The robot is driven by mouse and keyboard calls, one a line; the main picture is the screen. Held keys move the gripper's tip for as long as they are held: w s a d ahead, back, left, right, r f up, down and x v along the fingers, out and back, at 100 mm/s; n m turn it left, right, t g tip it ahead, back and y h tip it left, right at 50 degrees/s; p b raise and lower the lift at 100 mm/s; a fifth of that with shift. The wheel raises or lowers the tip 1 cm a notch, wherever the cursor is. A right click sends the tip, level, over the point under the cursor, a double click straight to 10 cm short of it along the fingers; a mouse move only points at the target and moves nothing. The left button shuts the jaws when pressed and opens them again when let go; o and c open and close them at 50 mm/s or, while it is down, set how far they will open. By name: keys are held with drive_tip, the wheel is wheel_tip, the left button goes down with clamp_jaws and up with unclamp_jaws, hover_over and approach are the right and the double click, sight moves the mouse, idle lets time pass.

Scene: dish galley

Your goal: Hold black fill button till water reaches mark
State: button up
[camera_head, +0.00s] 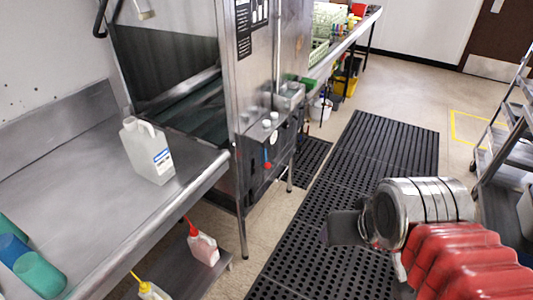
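A steel dish machine (258,80) stands at the centre left. Its lower dark front panel (258,180) has a round white gauge (274,138), small knobs and a red-tipped part (266,163). I cannot make out a black fill button, a water mark or a water level at this size. My gripper (338,228) is at the lower right, at the end of my red-sleeved arm, over the black mat and well apart from the panel. Its dark end points left; I cannot see whether its fingers are apart.
A steel counter (75,175) with a white jug (147,152) fills the left. Bottles (202,244) stand on its lower shelf. Black mats (385,150) cover the aisle floor. A metal rack (512,150) stands at the right. Tiled floor is open beyond.

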clamp_jaws()
idle(0.5)
idle(0.7)
